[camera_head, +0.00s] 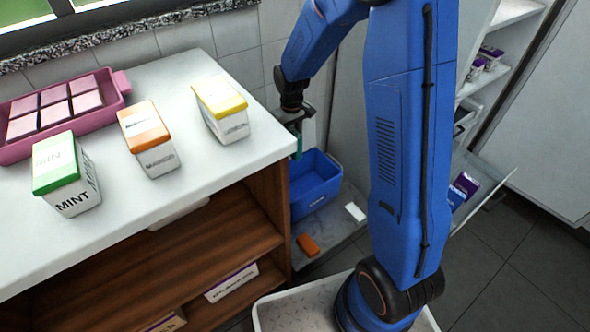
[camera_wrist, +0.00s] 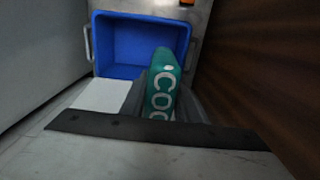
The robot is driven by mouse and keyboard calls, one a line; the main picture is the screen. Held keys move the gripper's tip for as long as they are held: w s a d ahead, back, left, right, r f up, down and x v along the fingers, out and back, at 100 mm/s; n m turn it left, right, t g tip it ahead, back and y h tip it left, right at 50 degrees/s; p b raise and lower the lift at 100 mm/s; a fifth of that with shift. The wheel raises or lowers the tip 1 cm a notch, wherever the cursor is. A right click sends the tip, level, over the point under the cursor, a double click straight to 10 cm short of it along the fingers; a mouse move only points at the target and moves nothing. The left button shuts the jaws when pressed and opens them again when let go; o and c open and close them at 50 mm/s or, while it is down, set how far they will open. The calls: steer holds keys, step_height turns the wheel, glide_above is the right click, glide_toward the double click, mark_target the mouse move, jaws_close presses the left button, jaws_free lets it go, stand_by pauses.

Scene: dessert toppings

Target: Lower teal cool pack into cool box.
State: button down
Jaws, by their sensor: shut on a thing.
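The teal cool pack (camera_wrist: 162,88) with white lettering is held in my gripper (camera_wrist: 165,105), which is shut on it. In the wrist view the pack's far end overlaps the near right part of the blue cool box (camera_wrist: 100,45), whose inside looks empty where it shows. In the head view the cool box (camera_head: 316,203) stands open on a low grey surface beside the counter. My gripper (camera_head: 297,135) is above the box there, with only a thin strip of the teal pack (camera_head: 298,150) showing. The gap between pack and box cannot be told exactly.
An orange block (camera_head: 308,245) and a white block (camera_head: 355,212) lie near the box. The white counter (camera_head: 215,170) holds green, orange and yellow-lidded tubs and a pink tray (camera_head: 122,84). The wooden cabinet side (camera_wrist: 250,75) rises close on the right in the wrist view.

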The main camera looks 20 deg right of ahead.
step_height(320, 180, down, 10)
steer(key=shift+r, duration=0.25)
steer(key=shift+f, duration=0.1)
stand_by(0.9)
step_height(320, 180, down, 15)
stand_by(3.2)
steer(key=shift+f, duration=1.15)
stand_by(1.3)
